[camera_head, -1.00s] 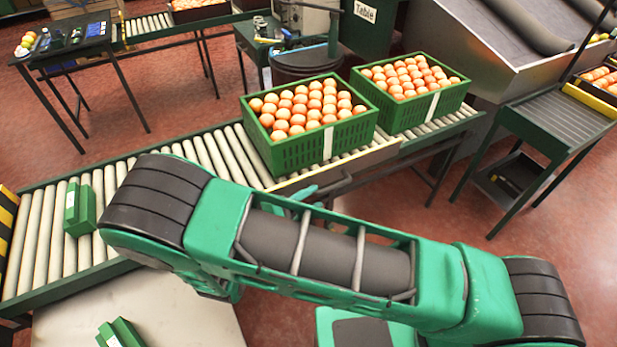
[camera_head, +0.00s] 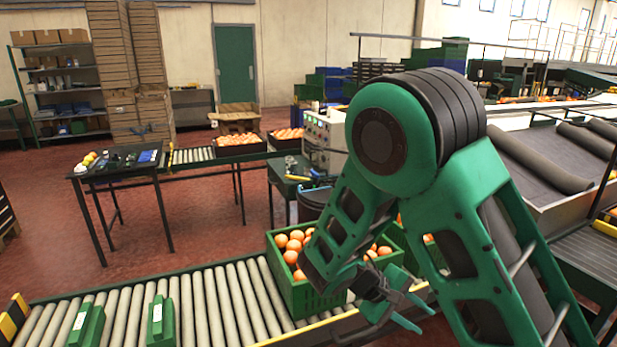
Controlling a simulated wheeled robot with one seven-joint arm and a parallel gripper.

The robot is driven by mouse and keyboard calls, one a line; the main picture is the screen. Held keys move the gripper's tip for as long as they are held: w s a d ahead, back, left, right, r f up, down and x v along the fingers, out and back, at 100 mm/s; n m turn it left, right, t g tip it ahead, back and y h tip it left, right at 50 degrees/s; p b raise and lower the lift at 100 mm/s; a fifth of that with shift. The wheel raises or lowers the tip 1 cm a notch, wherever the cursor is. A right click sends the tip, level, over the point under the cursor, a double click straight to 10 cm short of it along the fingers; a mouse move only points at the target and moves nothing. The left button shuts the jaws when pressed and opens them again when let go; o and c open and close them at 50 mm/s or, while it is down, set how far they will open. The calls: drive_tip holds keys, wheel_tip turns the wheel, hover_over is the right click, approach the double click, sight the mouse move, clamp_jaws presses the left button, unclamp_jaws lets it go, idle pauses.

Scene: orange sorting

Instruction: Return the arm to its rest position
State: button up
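My green arm rises on the right of the head view, with its elbow high and its forearm folded down to the left. My gripper (camera_head: 427,321) hangs at the end of it, just in front of the green crates and near the conveyor's front edge. Its two teal fingers look apart, with nothing visible between them. The left green crate (camera_head: 308,297) holds oranges (camera_head: 294,243) and stands on the roller conveyor (camera_head: 228,298). The right green crate (camera_head: 408,252) is mostly hidden behind my arm.
Two green blocks (camera_head: 87,325) (camera_head: 161,322) with white labels are at the conveyor's left. A dark table (camera_head: 118,168) with small items stands behind. Red floor is open at left.

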drive_tip(key=s+d+r+m+g+y, duration=0.2)
drive_tip(key=s+d+r+m+y, duration=0.25)
drive_tip(key=d, duration=0.45)
drive_tip(key=s+d+r+m+y, duration=0.1)
drive_tip(key=s+d+r+m, duration=0.1)
drive_tip(key=s, duration=0.5)
drive_tip(key=s+d+r+m+t+y, duration=0.1)
drive_tip(key=s+r+m+y, duration=0.1)
drive_tip(key=s+r, duration=0.3)
drive_tip(key=s+d+r+m+y, duration=0.2)
drive_tip(key=s+r+m, duration=0.1)
drive_tip(key=s, duration=0.5)
drive_tip(key=shift+s+d+r, duration=0.15)
drive_tip(key=shift+s+d, duration=0.15)
drive_tip(key=shift+d, duration=0.05)
drive_tip(key=shift+w+f, duration=0.25)
drive_tip(key=shift+w, duration=0.4)
